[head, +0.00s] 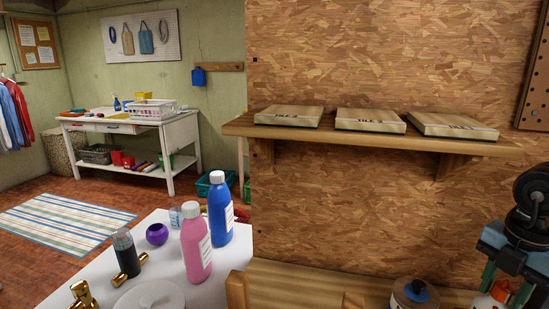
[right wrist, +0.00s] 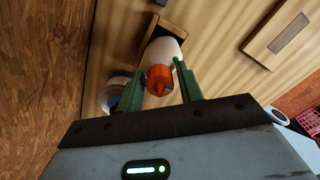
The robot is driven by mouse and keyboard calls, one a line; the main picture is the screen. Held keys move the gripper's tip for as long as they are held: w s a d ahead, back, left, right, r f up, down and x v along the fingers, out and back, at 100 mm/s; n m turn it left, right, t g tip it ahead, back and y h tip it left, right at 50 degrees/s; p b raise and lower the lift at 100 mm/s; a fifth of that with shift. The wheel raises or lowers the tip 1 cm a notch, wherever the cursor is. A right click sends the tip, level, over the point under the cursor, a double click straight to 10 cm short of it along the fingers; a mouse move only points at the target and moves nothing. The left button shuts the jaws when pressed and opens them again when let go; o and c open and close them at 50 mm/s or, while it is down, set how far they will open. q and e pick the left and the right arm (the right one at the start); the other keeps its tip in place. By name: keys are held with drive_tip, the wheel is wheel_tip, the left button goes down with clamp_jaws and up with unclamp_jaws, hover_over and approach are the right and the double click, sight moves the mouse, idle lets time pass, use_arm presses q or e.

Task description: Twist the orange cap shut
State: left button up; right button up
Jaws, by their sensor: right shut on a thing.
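The orange cap (right wrist: 159,81) sits on top of a white bottle (right wrist: 165,50), seen from above in the right wrist view. In the head view the cap (head: 501,290) shows at the lower right, with part of the white bottle (head: 484,302) below it. My right gripper (head: 504,287) comes down over the bottle, one green finger on each side. In the right wrist view its fingers (right wrist: 160,72) are shut on the cap. I cannot tell how far the cap is turned. My left gripper is not in view.
A wooden holder (right wrist: 171,24) is beside the bottle. A shelf (head: 372,142) with several boxes hangs above. A white table (head: 228,262) at left carries pink (head: 196,250) and blue bottles (head: 220,211).

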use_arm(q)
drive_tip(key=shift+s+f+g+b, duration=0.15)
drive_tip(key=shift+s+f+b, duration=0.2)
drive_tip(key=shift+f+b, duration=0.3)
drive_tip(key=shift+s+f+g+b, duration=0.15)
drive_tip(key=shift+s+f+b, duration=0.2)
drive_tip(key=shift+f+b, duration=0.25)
use_arm(e)
drive_tip(key=shift+s+f+m, duration=0.1)
drive_tip(key=shift+f+m, duration=0.05)
drive_tip(key=shift+m, duration=0.95)
drive_tip(key=shift+s+f+m, duration=0.1)
drive_tip(key=shift+m, duration=1)
drive_tip(key=shift+c, duration=0.5)
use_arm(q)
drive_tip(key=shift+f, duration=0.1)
